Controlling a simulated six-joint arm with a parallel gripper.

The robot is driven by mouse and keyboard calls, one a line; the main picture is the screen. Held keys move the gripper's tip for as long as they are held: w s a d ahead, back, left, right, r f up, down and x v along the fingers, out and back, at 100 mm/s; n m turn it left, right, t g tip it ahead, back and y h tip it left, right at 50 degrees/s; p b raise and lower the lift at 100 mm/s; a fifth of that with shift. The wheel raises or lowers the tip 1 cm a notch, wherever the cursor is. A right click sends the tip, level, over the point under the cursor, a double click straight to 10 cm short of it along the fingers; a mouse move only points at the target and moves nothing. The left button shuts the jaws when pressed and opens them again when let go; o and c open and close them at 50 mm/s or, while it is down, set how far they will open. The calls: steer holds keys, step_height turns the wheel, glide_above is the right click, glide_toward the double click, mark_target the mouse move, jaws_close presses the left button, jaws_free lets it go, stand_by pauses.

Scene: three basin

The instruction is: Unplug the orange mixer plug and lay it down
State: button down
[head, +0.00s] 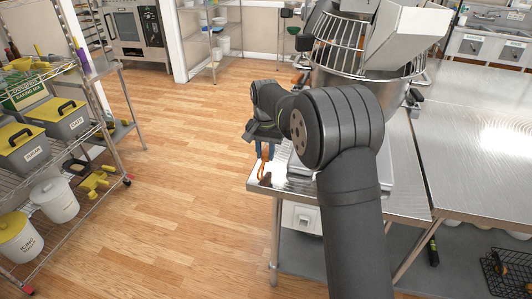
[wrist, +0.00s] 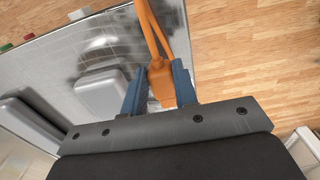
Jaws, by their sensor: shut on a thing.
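My gripper (head: 264,150) is over the front left corner of the steel table in the head view, partly hidden by my own arm. In the wrist view its two blue fingers (wrist: 158,84) are shut on the orange plug (wrist: 161,90), one on each side. The orange cord (wrist: 152,32) runs from the plug to the top of the picture. In the head view a short piece of orange (head: 265,168) shows just below the fingers. I cannot tell whether the plug sits in a socket. The mixer (head: 345,55), with its wire bowl guard, stands behind my arm.
The steel table (head: 405,185) has bare top to the right, and a second table (head: 475,160) adjoins it. Wooden floor lies open to the left. A wire shelf (head: 85,75) with grey bins and white tubs stands at the far left.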

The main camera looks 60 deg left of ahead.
steer(key=shift+f, duration=0.1)
steer(key=shift+f, duration=2)
steer(key=c, duration=1.1)
jaws_free()
steer(key=shift+o, duration=0.2)
steer(key=shift+r, duration=1.45)
steer(key=shift+r, duration=0.1)
step_height(320, 180, up, 17)
